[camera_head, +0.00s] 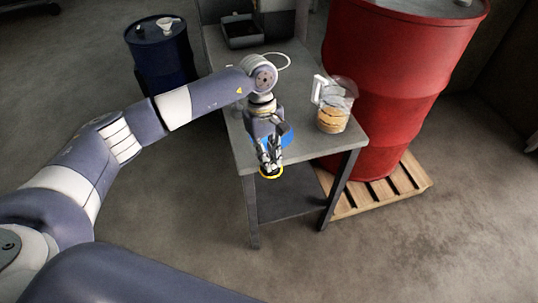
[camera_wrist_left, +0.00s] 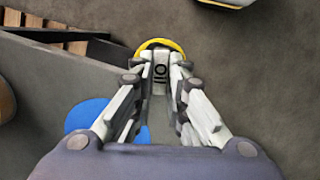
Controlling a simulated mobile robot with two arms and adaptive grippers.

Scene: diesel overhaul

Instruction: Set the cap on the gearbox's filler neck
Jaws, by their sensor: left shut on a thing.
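My left gripper (camera_head: 268,162) is shut on the yellow cap (camera_head: 271,176), holding it by the near edge of the grey table. The left wrist view also shows the gripper (camera_wrist_left: 160,72), with the cap's yellow rim (camera_wrist_left: 158,42) just beyond the fingertips. Most of the cap's top is hidden by the fingers there. I cannot make out the gearbox or its filler neck in either view. My right gripper is not in view.
The grey table (camera_head: 228,128) carries a blue round thing (camera_head: 287,136), a clear jug (camera_head: 333,105) with amber contents and a dark tray (camera_head: 241,32). A red drum (camera_head: 395,75) stands on a wooden pallet (camera_head: 410,182) at right. A blue drum (camera_head: 160,58) stands behind left. The front floor is clear.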

